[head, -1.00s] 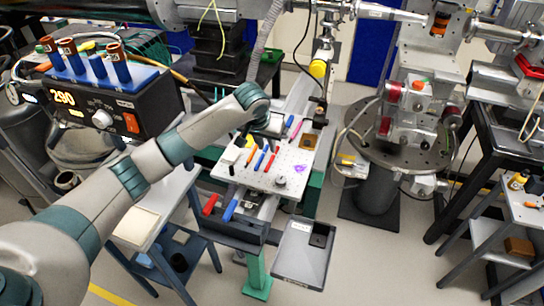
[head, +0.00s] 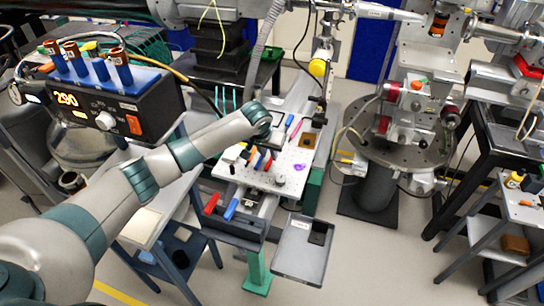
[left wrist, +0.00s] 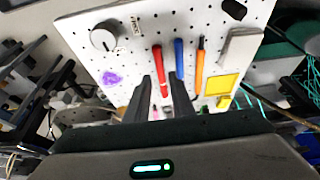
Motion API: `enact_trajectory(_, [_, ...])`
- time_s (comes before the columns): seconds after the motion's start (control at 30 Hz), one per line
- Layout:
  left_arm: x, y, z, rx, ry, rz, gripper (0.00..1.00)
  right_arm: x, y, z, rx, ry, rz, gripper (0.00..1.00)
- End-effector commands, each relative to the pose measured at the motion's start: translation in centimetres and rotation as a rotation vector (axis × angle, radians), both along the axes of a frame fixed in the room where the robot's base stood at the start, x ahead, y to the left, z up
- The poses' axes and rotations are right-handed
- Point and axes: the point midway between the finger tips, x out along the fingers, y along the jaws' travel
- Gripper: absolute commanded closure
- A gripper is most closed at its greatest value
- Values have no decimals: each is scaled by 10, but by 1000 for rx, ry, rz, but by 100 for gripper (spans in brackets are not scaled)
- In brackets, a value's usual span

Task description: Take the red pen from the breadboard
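The red pen (left wrist: 158,68) lies on the white perforated breadboard (left wrist: 75,27) in the left wrist view. A blue pen (left wrist: 179,60) and an orange pen (left wrist: 199,65) lie beside it. My left gripper (left wrist: 160,80) is open, and its two fingers stand apart on either side of the red pen's line. I cannot tell whether they touch it. In the head view the breadboard (head: 297,180) is partly hidden by my left arm, and the red pen (head: 268,165) shows just below the gripper. My right gripper is not in view.
A black knob (left wrist: 103,37), a purple patch (left wrist: 112,78), a yellow square (left wrist: 222,85) and a grey block (left wrist: 241,45) are also on the board. A dark bin with red and blue handles (head: 230,209) and a grey tray (head: 303,252) are in front.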

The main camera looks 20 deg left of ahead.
Motion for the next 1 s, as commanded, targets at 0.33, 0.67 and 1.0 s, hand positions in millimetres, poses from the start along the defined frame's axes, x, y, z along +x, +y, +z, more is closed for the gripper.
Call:
enact_trajectory(0.33, [11, 1, -29, 0, 0, 1, 78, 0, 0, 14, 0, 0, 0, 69])
enact_trajectory(0.67, [12, 1, -32, 0, 0, 0, 78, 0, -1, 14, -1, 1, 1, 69])
enact_trajectory(1.0, [12, 1, -32, 0, -1, 0, 100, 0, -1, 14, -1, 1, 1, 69])
